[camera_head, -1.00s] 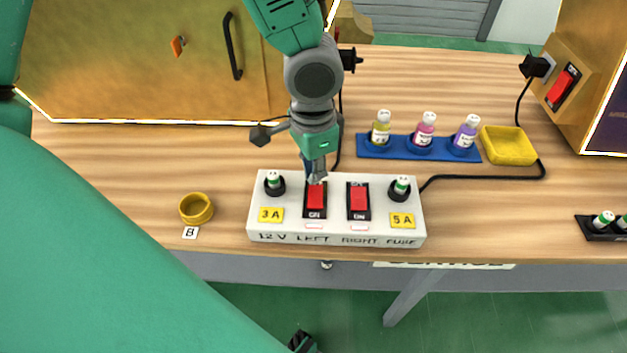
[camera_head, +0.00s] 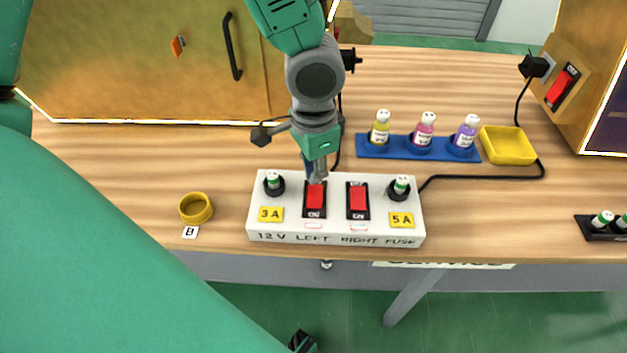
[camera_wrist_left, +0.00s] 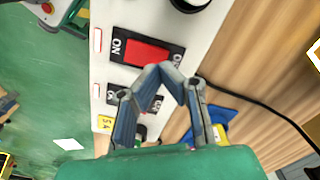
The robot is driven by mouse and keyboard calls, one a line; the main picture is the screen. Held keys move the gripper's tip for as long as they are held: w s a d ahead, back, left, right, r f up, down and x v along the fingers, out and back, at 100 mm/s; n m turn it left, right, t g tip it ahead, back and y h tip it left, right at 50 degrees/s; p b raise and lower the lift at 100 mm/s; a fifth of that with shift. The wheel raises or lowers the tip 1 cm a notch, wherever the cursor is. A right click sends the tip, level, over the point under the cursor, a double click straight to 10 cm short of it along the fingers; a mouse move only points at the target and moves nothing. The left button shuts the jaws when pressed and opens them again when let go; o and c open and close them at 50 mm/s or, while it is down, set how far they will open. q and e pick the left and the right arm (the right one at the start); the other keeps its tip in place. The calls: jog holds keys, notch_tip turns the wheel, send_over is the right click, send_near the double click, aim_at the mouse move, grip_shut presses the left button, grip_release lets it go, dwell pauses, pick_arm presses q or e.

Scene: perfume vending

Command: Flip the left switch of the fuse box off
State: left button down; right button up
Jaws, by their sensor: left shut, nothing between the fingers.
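The white fuse box (camera_head: 335,237) lies on the wooden table in the head view. Its left switch (camera_head: 315,198) is a red rocker in a black frame, with ON marked on the front side. It also shows in the left wrist view (camera_wrist_left: 147,52). The right switch (camera_head: 358,200) sits beside it; in the wrist view my fingers partly hide it. My left gripper (camera_head: 317,180) is shut and empty, its tips at the far end of the left switch. I cannot tell whether they touch it. My right gripper is not clearly seen.
Fuses (camera_head: 273,183) stand at both sides of the box. Behind are a blue rack (camera_head: 372,152) with three bottles and a yellow tray (camera_head: 508,146). A yellow ring (camera_head: 196,208) lies left. A black cable (camera_head: 480,178) runs right from the box.

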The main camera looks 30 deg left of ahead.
aim_at(315, 188)
pick_arm(q)
jog(key=shift+d, duration=0.4)
jog(key=shift+f, duration=0.1)
jog(key=shift+a+f, duration=0.25)
jog(key=shift+a, duration=0.05)
jog(key=shift+d+f+b, duration=0.2)
jog(key=shift+f+b, duration=0.1)
jog(key=shift+b, duration=0.15)
jog(key=shift+a+f+b, duration=0.1)
jog(key=shift+f+b, duration=0.3)
jog(key=shift+f, duration=0.35)
notch_tip(315, 188, up, 7)
jog(key=p, duration=0.7)
jog(key=shift+r+p, duration=0.1)
jog(key=shift+p, duration=0.25)
